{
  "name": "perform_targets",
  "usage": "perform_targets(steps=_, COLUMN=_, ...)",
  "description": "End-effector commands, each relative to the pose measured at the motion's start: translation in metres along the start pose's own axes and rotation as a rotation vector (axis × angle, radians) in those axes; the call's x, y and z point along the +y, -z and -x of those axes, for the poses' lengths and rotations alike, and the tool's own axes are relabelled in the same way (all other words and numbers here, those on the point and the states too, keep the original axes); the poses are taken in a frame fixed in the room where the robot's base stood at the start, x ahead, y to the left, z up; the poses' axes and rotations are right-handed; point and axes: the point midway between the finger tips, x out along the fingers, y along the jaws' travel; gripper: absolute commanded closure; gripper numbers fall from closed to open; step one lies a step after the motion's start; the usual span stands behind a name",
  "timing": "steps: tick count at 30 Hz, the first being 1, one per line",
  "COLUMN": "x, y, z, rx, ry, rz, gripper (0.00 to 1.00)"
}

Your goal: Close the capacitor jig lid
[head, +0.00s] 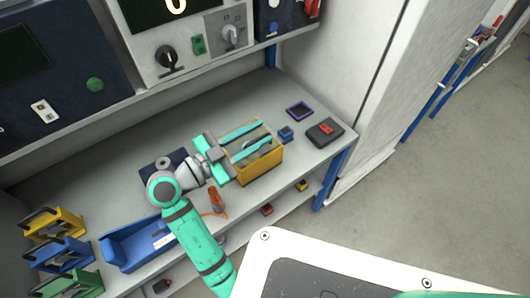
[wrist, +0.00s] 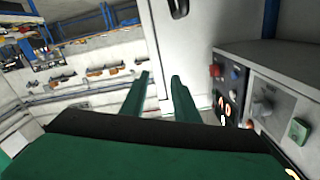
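A yellow open-looking box (head: 262,168), which looks like the capacitor jig, stands on the grey bench in the head view. Its top edges look clear or thin, and a dark part shows inside. I cannot tell the lid's exact position. My gripper (head: 264,132) reaches in from the left over the box, with its two teal fingers apart and nothing visible between them. Whether a finger touches the box or lid is unclear. In the wrist view the fingers (wrist: 159,76) also stand apart with an empty gap; the box does not show there.
A small blue block (head: 286,133), a dark purple-edged tray (head: 299,111) and a black box with a red top (head: 325,131) lie right of the jig. An orange-handled tool (head: 216,199) and blue bin (head: 135,243) lie nearer. Instrument panels (head: 185,42) overhang the back.

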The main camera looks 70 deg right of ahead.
Motion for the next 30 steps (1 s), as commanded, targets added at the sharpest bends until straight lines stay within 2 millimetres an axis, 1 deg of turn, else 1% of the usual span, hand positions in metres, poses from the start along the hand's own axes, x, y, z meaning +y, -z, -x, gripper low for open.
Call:
perform_targets(steps=1, x=0.006, y=0.009, z=0.003, rx=0.0, ry=0.001, rz=-0.003, gripper=0.72)
perform_targets(steps=6, x=0.031, y=0.032, z=0.014, rx=0.001, ry=-0.003, rz=-0.002, gripper=0.72)
perform_targets(steps=12, x=0.054, y=0.055, z=0.025, rx=0.001, ry=-0.005, rz=-0.002, gripper=0.72)
perform_targets(steps=18, x=0.065, y=0.066, z=0.032, rx=0.001, ry=-0.003, rz=0.0, gripper=0.72)
perform_targets(steps=28, x=0.067, y=0.068, z=0.034, rx=0.001, ry=-0.003, rz=0.0, gripper=0.72)
perform_targets(steps=29, x=0.067, y=0.068, z=0.034, rx=0.001, ry=-0.003, rz=0.001, gripper=0.79)
perform_targets(steps=30, x=0.067, y=0.067, z=0.034, rx=0.001, ry=0.001, rz=0.003, gripper=0.89)
